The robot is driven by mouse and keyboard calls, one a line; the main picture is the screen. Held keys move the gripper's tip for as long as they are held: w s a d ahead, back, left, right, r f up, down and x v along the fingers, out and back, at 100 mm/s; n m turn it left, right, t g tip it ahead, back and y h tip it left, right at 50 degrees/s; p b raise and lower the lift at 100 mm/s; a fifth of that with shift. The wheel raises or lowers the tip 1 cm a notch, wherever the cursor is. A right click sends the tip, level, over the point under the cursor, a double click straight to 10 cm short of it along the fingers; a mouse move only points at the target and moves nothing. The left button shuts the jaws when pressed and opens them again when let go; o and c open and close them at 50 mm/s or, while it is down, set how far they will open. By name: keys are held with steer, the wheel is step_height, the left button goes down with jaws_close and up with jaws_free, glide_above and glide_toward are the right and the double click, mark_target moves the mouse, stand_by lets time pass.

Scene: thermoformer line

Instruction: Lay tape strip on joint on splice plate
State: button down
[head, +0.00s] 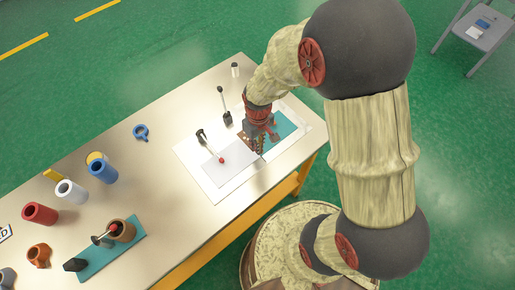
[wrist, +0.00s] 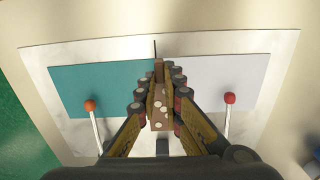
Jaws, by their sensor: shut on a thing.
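The pale splice plate (wrist: 284,50) lies on the bench under my gripper. It carries a teal sheet (wrist: 95,85) on the left and a pale lilac sheet (wrist: 235,75) on the right in the wrist view. The joint between them is mostly hidden by my gripper (wrist: 160,85), which is shut on a narrow brown piece (wrist: 159,72), probably the tape strip. Whether this piece touches the sheets I cannot tell. In the head view my gripper (head: 259,143) is over the inner edges of the teal sheet (head: 291,136) and the pale sheet (head: 230,165).
Red-tipped clamp levers (wrist: 91,106) (wrist: 230,99) stand on both sides of my gripper. A black upright lever (head: 223,103) stands behind the plate. Several coloured cylinders, including a blue one (head: 103,170), stand at the bench's left. Bare bench (head: 170,115) lies between.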

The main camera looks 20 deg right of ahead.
steer(key=shift+w+d+f, duration=0.15)
steer(key=shift+w+f, duration=0.4)
steer(key=shift+f, duration=0.2)
steer(key=shift+w+f+b, duration=0.15)
steer(key=shift+f+b, duration=0.35)
steer(key=shift+f, duration=1.05)
steer(key=shift+f, duration=0.1)
steer(key=c, duration=2)
jaws_free()
steer(key=shift+c, duration=0.2)
steer(key=shift+o, duration=0.4)
steer(key=shift+f, duration=0.1)
